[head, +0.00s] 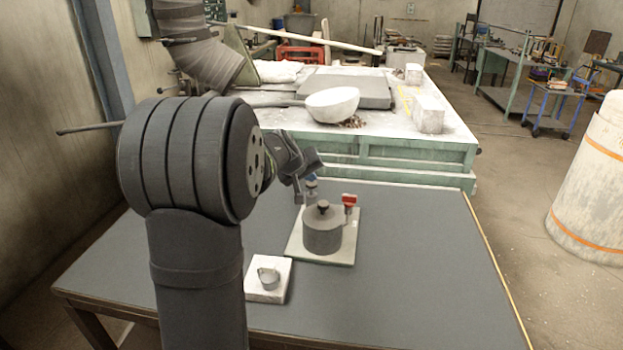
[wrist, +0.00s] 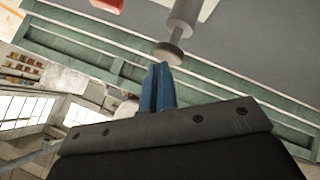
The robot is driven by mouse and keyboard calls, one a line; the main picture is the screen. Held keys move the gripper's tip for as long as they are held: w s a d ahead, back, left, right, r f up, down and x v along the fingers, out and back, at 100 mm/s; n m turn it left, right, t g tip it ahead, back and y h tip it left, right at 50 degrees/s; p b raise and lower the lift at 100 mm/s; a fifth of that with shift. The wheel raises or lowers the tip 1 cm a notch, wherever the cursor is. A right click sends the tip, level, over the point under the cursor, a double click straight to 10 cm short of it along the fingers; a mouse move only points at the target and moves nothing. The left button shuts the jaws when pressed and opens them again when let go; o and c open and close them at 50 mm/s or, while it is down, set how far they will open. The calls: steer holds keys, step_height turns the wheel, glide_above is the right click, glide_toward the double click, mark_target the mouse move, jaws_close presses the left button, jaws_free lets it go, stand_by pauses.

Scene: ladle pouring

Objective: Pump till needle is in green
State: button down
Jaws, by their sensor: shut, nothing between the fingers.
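A dark grey cylinder (head: 322,236) with a black knob on top stands on a pale square plate (head: 341,250) on the table. A small red part (head: 349,200) stands upright at the plate's back right; its red edge also shows in the wrist view (wrist: 105,4). No dial, needle or green zone can be made out. My gripper (head: 311,187) is behind the cylinder's knob, partly hidden by my arm. In the wrist view its blue fingers (wrist: 158,88) are shut and empty, just below a grey rod with a dark disc end (wrist: 170,50), apparently apart from it.
A white block with a small metal ring-shaped piece (head: 268,273) sits at the front left of the plate. The grey tabletop (head: 430,270) is clear to the right. Behind is a green bench (head: 400,155) with a white bowl (head: 332,103).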

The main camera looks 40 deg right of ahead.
mark_target(310, 185)
steer(key=shift+f, duration=0.95)
stand_by(0.4)
steer(key=shift+r, duration=2.35)
steer(key=shift+r, duration=2.5)
steer(key=shift+f, duration=0.1)
step_height(310, 185, up, 4)
